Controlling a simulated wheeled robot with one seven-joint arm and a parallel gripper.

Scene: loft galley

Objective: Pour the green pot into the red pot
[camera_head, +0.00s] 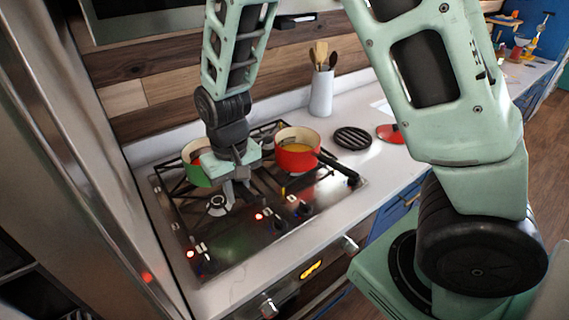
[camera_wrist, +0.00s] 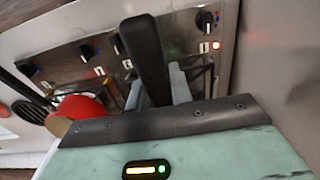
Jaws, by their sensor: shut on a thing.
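The green pot (camera_head: 196,173) stands at the left rear of the hob, its cream inside partly showing behind my arm. My gripper (camera_head: 232,190) is in front of it, shut on a black handle (camera_wrist: 146,50), which shows between the two fingers in the wrist view; the green pot's body is not clear there. The red pot (camera_head: 297,160) stands on the hob to the right, with yellow-orange contents, a cream inside and a black handle (camera_head: 338,168) pointing to the front right. Its red side also shows in the wrist view (camera_wrist: 84,106).
The black gas hob (camera_head: 245,225) has knobs and lit red lights along its front. To the right on the white counter are a black round trivet (camera_head: 352,138), a red lid (camera_head: 390,133) and a white utensil holder (camera_head: 321,95). A steel cabinet side (camera_head: 75,150) borders the left.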

